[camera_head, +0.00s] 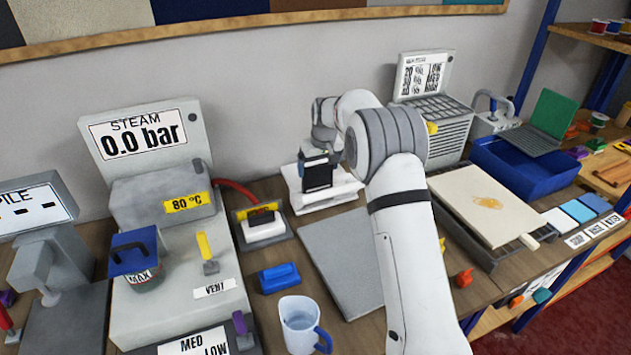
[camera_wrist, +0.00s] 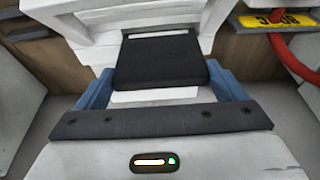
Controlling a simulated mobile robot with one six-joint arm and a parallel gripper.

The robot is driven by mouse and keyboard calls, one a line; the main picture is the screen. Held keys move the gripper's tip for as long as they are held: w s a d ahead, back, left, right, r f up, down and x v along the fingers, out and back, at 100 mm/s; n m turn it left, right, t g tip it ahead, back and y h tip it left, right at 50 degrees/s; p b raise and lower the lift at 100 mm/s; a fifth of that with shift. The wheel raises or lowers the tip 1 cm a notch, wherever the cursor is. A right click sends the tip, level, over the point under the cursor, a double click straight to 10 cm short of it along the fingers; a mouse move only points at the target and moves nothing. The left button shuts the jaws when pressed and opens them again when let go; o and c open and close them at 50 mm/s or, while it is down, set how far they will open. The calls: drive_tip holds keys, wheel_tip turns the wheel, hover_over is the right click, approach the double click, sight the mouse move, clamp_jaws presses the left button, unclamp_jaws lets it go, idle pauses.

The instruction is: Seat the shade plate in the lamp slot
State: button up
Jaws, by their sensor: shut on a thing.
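A black shade plate (camera_wrist: 160,62) lies between the two blue fingers of my gripper (camera_wrist: 157,88), and my gripper is shut on it. In the head view the plate (camera_head: 318,174) hangs below my gripper (camera_head: 315,154), in front of and over the white lamp (camera_head: 328,192). In the wrist view the white lamp (camera_wrist: 90,28) frames the plate's far end on both sides. A light strip shows at that far end. I cannot tell whether the plate is in the slot, as the slot itself is not clearly visible.
A blue block (camera_head: 279,277), a mug (camera_head: 300,322) and a grey board (camera_head: 345,258) lie in front. A blue bin (camera_head: 515,178) and a press bed (camera_head: 482,205) stand right.

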sight(318, 179)
drive_tip(key=shift+s+a+f+p, duration=0.1)
drive_tip(key=shift+f+p, duration=0.3)
drive_tip(key=shift+f, duration=2.2)
drive_tip(key=o, duration=1)
